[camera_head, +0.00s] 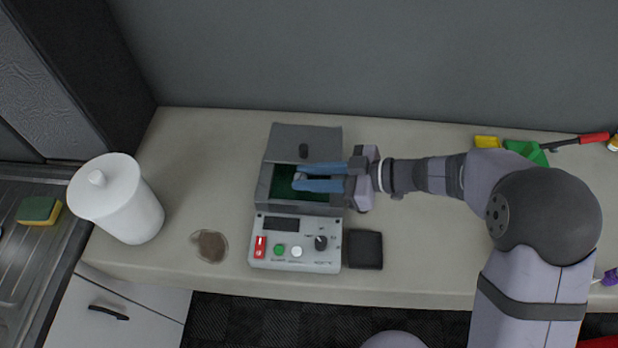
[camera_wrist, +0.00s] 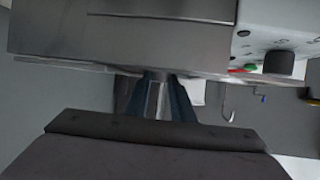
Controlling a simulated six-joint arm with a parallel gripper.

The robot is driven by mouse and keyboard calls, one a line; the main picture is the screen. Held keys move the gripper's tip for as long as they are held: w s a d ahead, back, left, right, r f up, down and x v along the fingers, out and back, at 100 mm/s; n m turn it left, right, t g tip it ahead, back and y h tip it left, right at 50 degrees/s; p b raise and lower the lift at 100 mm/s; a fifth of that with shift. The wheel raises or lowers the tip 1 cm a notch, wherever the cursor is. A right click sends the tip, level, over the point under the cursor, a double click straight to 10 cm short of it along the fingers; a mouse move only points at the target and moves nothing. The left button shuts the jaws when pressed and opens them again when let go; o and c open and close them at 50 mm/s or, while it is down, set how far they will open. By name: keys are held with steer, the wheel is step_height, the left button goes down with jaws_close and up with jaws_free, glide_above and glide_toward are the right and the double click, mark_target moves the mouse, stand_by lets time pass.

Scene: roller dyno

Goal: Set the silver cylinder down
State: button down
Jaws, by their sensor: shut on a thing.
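The silver cylinder (camera_wrist: 157,101) is between the two blue fingers of my gripper (camera_wrist: 160,88) in the wrist view. In the head view only a small pale bit of it (camera_head: 300,177) shows at the fingertips. My gripper (camera_head: 303,177) is shut on it and reaches in from the right, over the open, green-floored compartment of the grey roller dyno (camera_head: 262,190). The machine's side wall (camera_wrist: 120,33) fills the top of the wrist view and hides what is beyond. I cannot tell whether the cylinder touches anything inside.
The grey lid (camera_head: 285,138) with a dark knob is at the compartment's back. The control panel (camera_head: 297,252) is in front, beside a dark square pad (camera_head: 364,249). A white canister (camera_head: 120,200) and a brown round patch (camera_head: 210,246) are left. Counter between them is clear.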

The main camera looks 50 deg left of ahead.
steer(key=shift+f, duration=0.7)
steer(key=shift+f, duration=0.2)
steer(key=c, duration=1.8)
jaws_free()
steer(key=shift+r, duration=0.1)
steer(key=shift+r, duration=0.15)
steer(key=b+v, duration=0.2)
steer(key=v, duration=1)
